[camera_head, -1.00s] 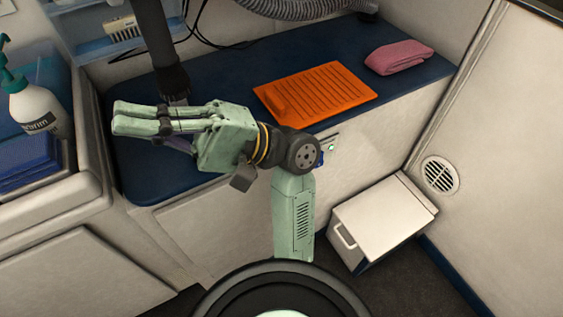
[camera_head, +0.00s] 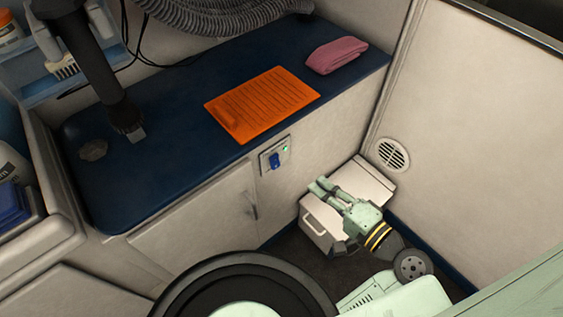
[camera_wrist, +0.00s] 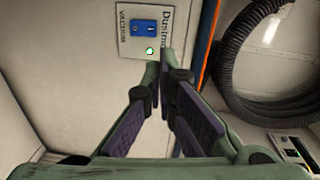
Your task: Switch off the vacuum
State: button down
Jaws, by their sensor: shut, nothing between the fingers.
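The vacuum switch is a blue rocker (camera_head: 275,160) on a light plate (camera_head: 265,164) on the bench's front panel, below the orange mat. A small green light (camera_head: 285,149) glows beside the rocker. In the wrist view the rocker (camera_wrist: 143,28) and the lit green light (camera_wrist: 149,50) lie just beyond my fingertips, on a plate with vacuum lettering. My gripper (camera_head: 320,187) is shut and empty, to the lower right of the switch in the head view. In the wrist view my gripper's fingertips (camera_wrist: 164,66) point at the plate's lower edge; they look apart from the rocker.
A white box with a handle (camera_head: 318,222) stands on the floor behind my gripper. The blue bench top (camera_head: 170,150) holds the orange mat (camera_head: 262,103) and a pink towel (camera_head: 337,55). A ribbed hose (camera_head: 215,18) runs behind. A wall with a round vent (camera_head: 392,154) bounds the right.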

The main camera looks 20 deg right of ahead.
aim_at(277, 163)
jog(key=s+f, duration=0.2)
jog(key=shift+s+a+f+m+g, duration=0.1)
jog(key=shift+s+m+g, duration=0.2)
jog(key=shift+s+m, duration=0.1)
jog(key=p+x, duration=0.2)
jog(key=x, duration=1.2)
jog(key=shift+w+p, duration=0.1)
jog(key=shift+p, duration=0.25)
